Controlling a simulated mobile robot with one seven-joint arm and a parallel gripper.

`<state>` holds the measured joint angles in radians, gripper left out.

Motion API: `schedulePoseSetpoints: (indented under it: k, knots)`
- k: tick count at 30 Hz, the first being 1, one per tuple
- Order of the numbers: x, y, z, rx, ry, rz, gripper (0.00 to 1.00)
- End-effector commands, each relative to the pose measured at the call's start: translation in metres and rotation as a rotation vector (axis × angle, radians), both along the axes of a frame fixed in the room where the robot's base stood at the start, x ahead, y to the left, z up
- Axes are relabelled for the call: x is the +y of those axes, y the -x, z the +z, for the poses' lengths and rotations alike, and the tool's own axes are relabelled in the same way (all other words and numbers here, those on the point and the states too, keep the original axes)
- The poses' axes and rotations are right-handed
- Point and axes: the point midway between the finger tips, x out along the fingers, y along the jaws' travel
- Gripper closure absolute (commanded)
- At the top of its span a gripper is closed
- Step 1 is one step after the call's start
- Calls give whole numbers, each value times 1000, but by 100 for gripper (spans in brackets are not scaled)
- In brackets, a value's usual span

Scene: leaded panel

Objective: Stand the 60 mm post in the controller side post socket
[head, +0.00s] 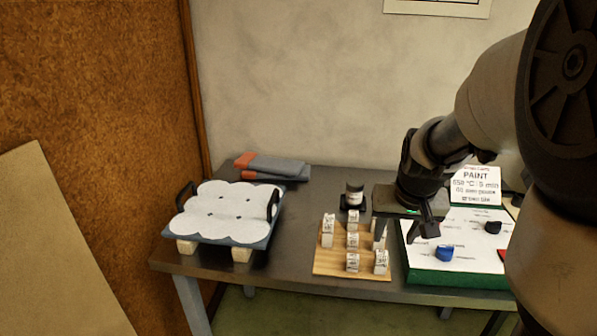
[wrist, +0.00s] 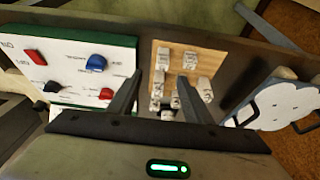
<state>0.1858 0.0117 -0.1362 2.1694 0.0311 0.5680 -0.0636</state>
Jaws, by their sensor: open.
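Several pale posts with dark print, such as one at the front right (head: 381,261), stand on a wooden board (head: 330,268); the wrist view shows them too (wrist: 204,88). Their print is too small to read, so I cannot tell which is the 60 mm post. A white scalloped shelf (head: 225,212) with black handles and several small dark spots lies at the left; I cannot tell whether these spots are post sockets. My gripper (head: 405,232) is open and empty, between the board and the control panel. One of its fingers hides part of the board's right side.
A green-sided panel (head: 450,277) with a blue knob (head: 445,253) and a black knob (head: 492,227) sits right of the board. A PAINT sign (head: 475,186) stands behind it. A dark jar (head: 354,194) and folded grey-orange gloves (head: 272,167) lie toward the back. The table between shelf and board is clear.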

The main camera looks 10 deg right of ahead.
Motion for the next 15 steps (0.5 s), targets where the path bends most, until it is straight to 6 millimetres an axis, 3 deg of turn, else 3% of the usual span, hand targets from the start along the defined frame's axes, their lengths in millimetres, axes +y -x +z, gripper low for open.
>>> schedulePoseSetpoints:
  k: [1,7,15]
  knots:
    - [-1,-3,-15,6,-1,0,55]
    - [-5,-19,-53,4,-1,0,55]
    - [-8,-30,-76,1,0,1,55]
